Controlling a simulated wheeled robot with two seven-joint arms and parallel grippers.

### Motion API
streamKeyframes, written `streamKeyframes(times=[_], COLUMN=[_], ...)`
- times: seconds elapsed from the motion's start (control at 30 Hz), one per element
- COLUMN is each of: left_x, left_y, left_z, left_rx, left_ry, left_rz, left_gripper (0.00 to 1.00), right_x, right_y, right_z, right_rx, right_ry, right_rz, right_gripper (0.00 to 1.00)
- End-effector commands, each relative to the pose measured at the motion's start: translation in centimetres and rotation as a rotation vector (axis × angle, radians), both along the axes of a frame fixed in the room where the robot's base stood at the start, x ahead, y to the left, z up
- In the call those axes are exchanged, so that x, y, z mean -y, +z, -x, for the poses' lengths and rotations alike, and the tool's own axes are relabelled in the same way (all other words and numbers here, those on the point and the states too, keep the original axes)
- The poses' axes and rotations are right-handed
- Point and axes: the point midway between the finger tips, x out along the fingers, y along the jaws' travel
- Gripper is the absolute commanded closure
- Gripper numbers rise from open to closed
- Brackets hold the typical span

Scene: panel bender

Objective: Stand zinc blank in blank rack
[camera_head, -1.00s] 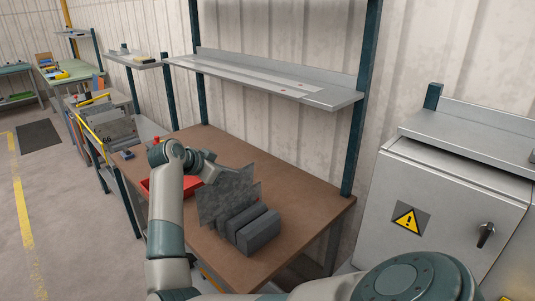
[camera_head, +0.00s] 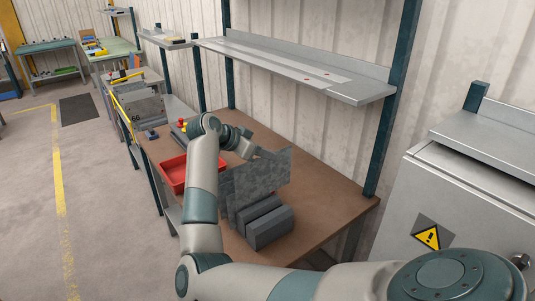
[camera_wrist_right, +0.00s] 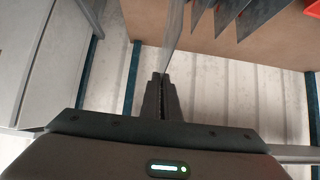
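The zinc blank (camera_head: 262,172) is a mottled grey sheet, held upright over the table beside the dark grey slotted blank rack (camera_head: 268,228). My right gripper (camera_head: 252,152) is shut on its upper edge. In the right wrist view the fingertips (camera_wrist_right: 161,82) close on the sheet (camera_wrist_right: 173,38), seen nearly edge-on. Several dark plate corners (camera_wrist_right: 232,14) stand to the right of it there, apart from the held sheet. The blank hides part of the rack, so I cannot tell whether its lower edge touches a slot. My left gripper is not in view.
A red tray (camera_head: 172,176) lies on the brown table (camera_head: 325,190), left of the blank. A metal shelf (camera_head: 300,70) hangs over the table's back. A grey cabinet (camera_head: 455,190) with a warning sign stands at the right. The table's right part is clear.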

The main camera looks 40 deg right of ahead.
Motion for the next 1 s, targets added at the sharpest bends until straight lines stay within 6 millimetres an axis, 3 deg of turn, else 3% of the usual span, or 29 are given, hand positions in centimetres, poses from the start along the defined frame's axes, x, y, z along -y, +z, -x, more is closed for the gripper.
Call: streamKeyframes(times=[0.27,0.47,1.0], left_x=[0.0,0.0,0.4], left_y=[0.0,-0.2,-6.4], left_z=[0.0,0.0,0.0], left_rx=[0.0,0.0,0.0], left_ry=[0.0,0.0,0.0], left_rz=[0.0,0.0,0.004], left_gripper=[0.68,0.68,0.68], right_x=[0.0,0.0,0.1], right_y=[-0.7,-2.4,-8.7], right_z=[0.0,0.0,0.0], right_rx=[0.0,-0.001,0.001], right_ry=[0.0,0.001,0.0], right_rz=[0.001,0.002,0.003], right_gripper=[1.0,1.0,1.0])
